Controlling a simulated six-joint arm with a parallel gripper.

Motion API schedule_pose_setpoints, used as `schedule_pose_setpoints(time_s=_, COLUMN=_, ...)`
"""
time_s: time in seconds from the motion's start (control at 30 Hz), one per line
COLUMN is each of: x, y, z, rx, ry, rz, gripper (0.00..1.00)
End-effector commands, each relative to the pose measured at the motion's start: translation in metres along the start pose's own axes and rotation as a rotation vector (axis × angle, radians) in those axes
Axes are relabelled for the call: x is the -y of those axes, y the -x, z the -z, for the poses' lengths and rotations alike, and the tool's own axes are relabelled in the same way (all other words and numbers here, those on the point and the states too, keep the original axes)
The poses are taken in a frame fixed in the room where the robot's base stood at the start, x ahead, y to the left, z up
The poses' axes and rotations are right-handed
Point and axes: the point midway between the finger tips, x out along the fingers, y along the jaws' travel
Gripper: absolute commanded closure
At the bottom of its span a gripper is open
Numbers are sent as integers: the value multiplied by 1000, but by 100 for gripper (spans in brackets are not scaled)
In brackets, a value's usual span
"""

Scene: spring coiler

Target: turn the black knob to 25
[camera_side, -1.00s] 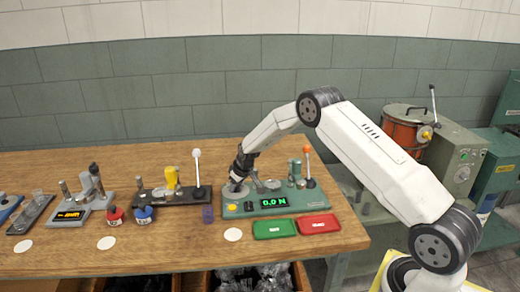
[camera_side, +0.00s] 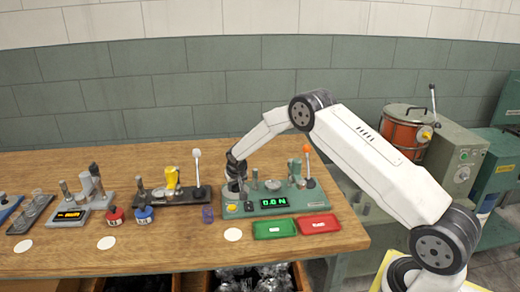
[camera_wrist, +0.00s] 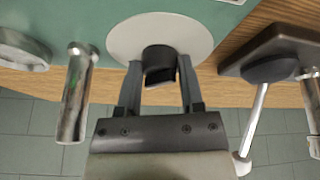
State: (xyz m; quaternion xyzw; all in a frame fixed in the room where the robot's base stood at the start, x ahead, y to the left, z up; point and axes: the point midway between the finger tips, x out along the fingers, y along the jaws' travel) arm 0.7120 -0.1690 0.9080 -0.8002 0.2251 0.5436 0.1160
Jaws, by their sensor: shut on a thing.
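The black knob (camera_wrist: 159,62) stands on a pale round dial disc (camera_wrist: 190,32) on the green machine in the wrist view. My gripper (camera_wrist: 160,70) has one finger on each side of the knob and is shut on it. No dial numbers or pointer can be read. In the side view my gripper (camera_side: 235,184) is at the left end of the green machine (camera_side: 240,208), where it hides the knob. The machine's green display (camera_side: 274,202) reads 0.0 N.
A metal post (camera_wrist: 75,92) stands left of my gripper in the wrist view. A dark device with a lever (camera_wrist: 253,115) is at the right. Green (camera_side: 274,229) and red (camera_side: 318,223) trays lie in front of the machine. An orange-tipped lever (camera_side: 307,160) rises at its right end.

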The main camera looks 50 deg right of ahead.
Motion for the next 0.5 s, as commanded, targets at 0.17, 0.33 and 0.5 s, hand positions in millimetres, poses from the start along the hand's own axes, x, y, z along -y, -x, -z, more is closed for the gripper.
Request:
schedule_pose_setpoints(time_s=0.17, x=1, y=1, z=1, rx=0, ry=-52, rz=-21, gripper=100)
schedule_pose_setpoints(time_s=0.33, x=1, y=1, z=1, rx=2, ry=-79, rz=-33, gripper=100)
schedule_pose_setpoints(time_s=0.5, x=1, y=1, z=2, rx=3, ry=-88, rz=-36, gripper=100)
